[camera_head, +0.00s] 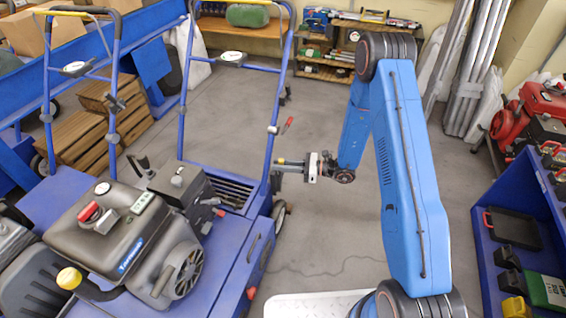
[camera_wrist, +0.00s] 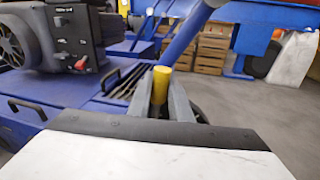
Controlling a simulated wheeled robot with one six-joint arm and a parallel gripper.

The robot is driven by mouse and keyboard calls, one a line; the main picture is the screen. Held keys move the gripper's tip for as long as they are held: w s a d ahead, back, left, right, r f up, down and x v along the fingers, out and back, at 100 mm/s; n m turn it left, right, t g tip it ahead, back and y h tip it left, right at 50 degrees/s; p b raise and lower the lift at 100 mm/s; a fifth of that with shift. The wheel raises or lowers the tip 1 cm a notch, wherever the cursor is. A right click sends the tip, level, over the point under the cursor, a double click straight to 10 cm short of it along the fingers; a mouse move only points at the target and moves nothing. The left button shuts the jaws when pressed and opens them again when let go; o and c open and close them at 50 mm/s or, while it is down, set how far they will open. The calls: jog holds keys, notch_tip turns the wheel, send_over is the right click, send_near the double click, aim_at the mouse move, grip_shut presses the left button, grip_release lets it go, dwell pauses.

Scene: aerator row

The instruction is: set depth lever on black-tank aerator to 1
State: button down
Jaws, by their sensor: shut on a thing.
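The black-tank aerator (camera_head: 110,240) stands at the left of the head view, a blue machine with a black engine and a red cap. My gripper (camera_head: 281,163) is at its right rear side, next to the foot of the blue handle frame. In the wrist view my gripper's two grey fingers (camera_wrist: 167,92) are closed around a lever with a yellow cylindrical grip (camera_wrist: 161,79), taken to be the depth lever. The yellow top rises between the fingers; the lever's lower part is hidden. No depth number can be read.
A control box (camera_wrist: 80,40) and black handles (camera_wrist: 28,108) show in the wrist view. Wooden crates (camera_head: 85,140) stand behind. Grey floor (camera_head: 330,225) right of the aerator is clear.

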jog(key=shift+s+a+n, duration=0.25)
jog(key=shift+s+n, duration=0.35)
jog(key=shift+s, duration=0.15)
jog(key=c, duration=1.6)
grip_release()
jog(key=shift+d, duration=0.1)
jog(key=v, duration=1.7)
jog(key=shift+d+r, duration=0.1)
jog(key=shift+r, duration=0.1)
